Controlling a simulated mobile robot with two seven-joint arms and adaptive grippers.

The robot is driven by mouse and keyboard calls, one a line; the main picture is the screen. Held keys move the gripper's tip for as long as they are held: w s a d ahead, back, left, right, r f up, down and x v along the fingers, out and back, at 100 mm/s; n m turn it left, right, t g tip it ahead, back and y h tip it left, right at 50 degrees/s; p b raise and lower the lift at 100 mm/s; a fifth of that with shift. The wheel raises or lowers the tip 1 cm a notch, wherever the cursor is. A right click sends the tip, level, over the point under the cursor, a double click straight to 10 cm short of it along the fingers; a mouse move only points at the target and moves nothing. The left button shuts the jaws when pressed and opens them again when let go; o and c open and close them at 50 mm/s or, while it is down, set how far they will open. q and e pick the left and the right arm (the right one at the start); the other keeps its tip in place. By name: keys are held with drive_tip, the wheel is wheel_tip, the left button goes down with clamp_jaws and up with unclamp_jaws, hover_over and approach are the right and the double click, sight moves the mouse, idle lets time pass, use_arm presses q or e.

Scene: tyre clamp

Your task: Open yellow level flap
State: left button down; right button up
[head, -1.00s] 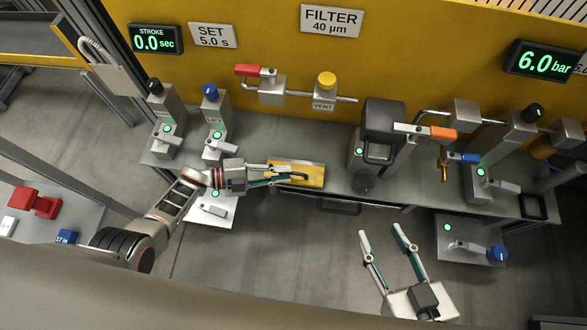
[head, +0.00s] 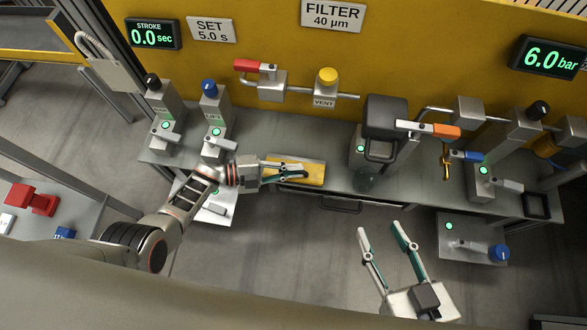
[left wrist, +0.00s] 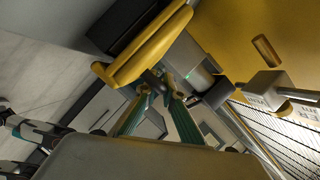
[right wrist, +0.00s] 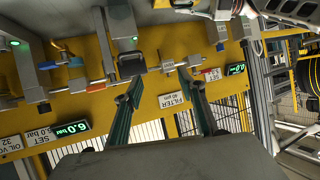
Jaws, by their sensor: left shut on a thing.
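The yellow level flap (head: 312,172) is at the front of the grey bench in the head view. In the left wrist view it shows as a tilted yellow slab (left wrist: 140,52) with a dark part behind it. My left gripper (head: 303,170) is over the flap, its fingers pointing right. In the left wrist view its fingertips (left wrist: 160,92) close at a small dark part just below the slab, and the exact contact is partly hidden. My right gripper (head: 380,228) is open and empty, low in front of the bench, apart from everything.
The bench (head: 245,140) carries lever units on the left, a dark-topped filter unit (head: 385,118) right of the flap, and an orange-handled lever (head: 445,131). A yellow wall (head: 420,45) stands behind.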

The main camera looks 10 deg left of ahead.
use_arm(q)
drive_tip(key=shift+w+r, duration=0.1)
drive_tip(key=shift+r, duration=0.05)
drive_tip(key=shift+w+r+n+g, duration=0.2)
drive_tip(key=shift+r+n+g, duration=0.1)
drive_tip(key=shift+n, duration=0.3)
drive_tip(key=shift+w+r+n+g+y+p, duration=0.3)
drive_tip(key=shift+w+r+n+p, duration=0.1)
drive_tip(key=shift+n, duration=0.2)
drive_tip(key=shift+w+r+n+g, duration=0.3)
drive_tip(key=shift+w+n+g, duration=0.25)
drive_tip(key=shift+n, duration=0.35)
drive_tip(key=shift+w+r+n+g+y, duration=0.1)
drive_tip(key=shift+w+n+g+y, duration=0.1)
drive_tip(key=shift+n+g+y, duration=0.1)
use_arm(e)
drive_tip(key=shift+s+d+f, duration=0.15)
drive_tip(key=shift+d+f, duration=0.1)
drive_tip(key=shift+d, duration=0.05)
use_arm(q)
drive_tip(key=shift+w+r, duration=0.1)
use_arm(e)
drive_tip(key=shift+r, duration=0.2)
use_arm(q)
drive_tip(key=c, duration=2.4)
unclamp_jaws()
drive_tip(key=shift+c, duration=0.2)
use_arm(e)
drive_tip(key=shift+f, duration=0.1)
